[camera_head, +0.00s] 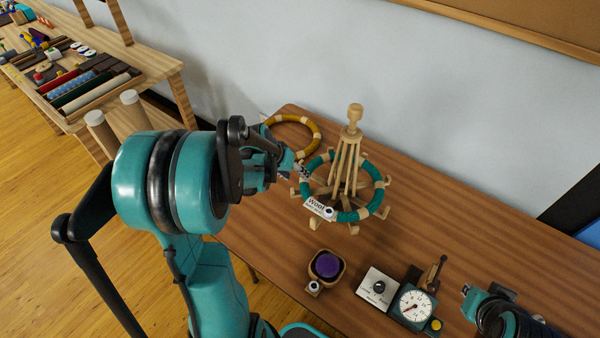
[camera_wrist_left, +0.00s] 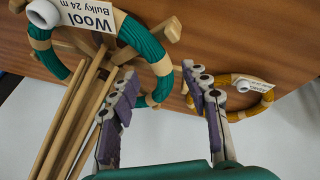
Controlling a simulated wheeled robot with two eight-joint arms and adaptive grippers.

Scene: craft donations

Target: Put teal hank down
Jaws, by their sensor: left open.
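The teal hank (camera_head: 376,178), a ring with pale ties and a "Wool Bulky 24 m" tag (camera_head: 318,206), lies around the upright wooden swift (camera_head: 350,160), resting on its low arms. In the left wrist view the hank (camera_wrist_left: 143,38) shows around the swift's slanted sticks (camera_wrist_left: 75,110). My left gripper (camera_head: 302,170) is at the hank's left side. Its jaws (camera_wrist_left: 168,92) are open, with part of the ring between or just beyond the fingertips; contact cannot be told. My right gripper (camera_head: 478,296) is low at the right, its jaws unclear.
A mustard hank (camera_head: 314,131) lies behind on the brown table (camera_head: 470,230), near the wall. A purple ball (camera_head: 326,265) sits in a small wooden holder at the front. A knob box (camera_head: 378,288) and a dial gauge (camera_head: 414,305) stand beside it. Table right of the swift is clear.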

